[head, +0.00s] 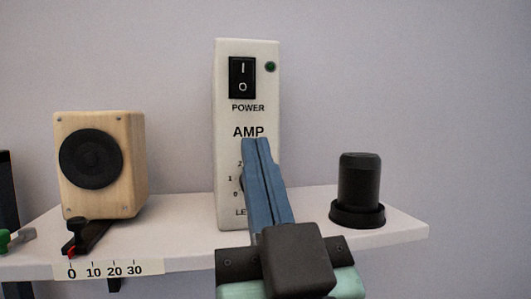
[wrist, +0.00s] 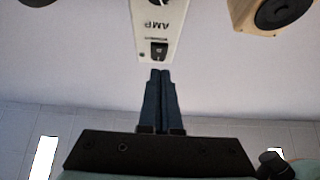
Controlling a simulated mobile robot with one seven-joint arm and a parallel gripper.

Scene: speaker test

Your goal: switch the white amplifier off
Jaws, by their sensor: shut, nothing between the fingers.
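The white amplifier (head: 226,150) stands upright on the shelf, its front facing me. Its black POWER rocker switch (head: 242,77) has I above O; which side is pressed in I cannot tell. A dark green lamp (head: 270,66) sits right of the switch. My gripper (head: 255,142) is shut and empty, its blue fingers in front of the AMP lettering and below the switch in the head view. They hide part of the level dial. In the wrist view the amplifier (wrist: 148,25) appears upside down, with the switch (wrist: 159,50) just beyond my fingertips (wrist: 161,72). No contact shows.
A wooden speaker (head: 137,165) stands left of the amplifier. A slider (head: 77,235) with a red pointer and a number scale (head: 108,270) is at the shelf's front left. A black cylinder (head: 359,185) stands on the right. The shelf (head: 400,228) is clear at its right end.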

